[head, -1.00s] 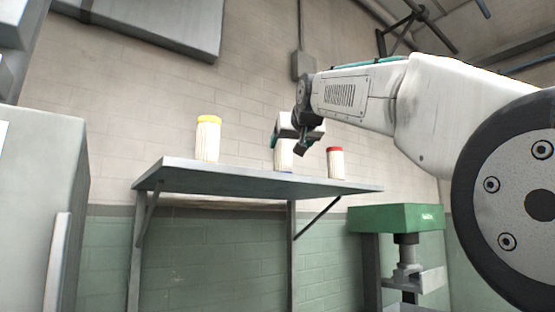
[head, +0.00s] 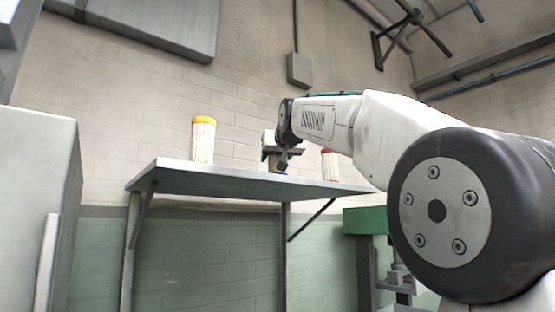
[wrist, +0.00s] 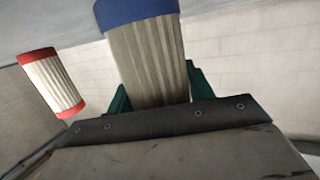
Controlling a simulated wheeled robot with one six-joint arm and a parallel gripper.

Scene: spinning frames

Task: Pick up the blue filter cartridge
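The blue filter cartridge (wrist: 148,60) fills the middle of the wrist view, a pleated pale cylinder with a blue end band towards the top of the picture. My gripper (wrist: 158,92) has its green fingers on either side of it, close to its sides. I cannot tell whether they press on it. In the head view my gripper (head: 270,150) is low over the shelf, and it and the wrist hide most of this cartridge.
A red-banded cartridge (wrist: 52,85) stands close beside it; it also shows in the head view (head: 330,166). A yellow-capped cartridge (head: 203,142) stands further left on the grey wall shelf (head: 215,182). A grey cabinet (head: 35,190) is at left, a green-topped machine (head: 362,220) below right.

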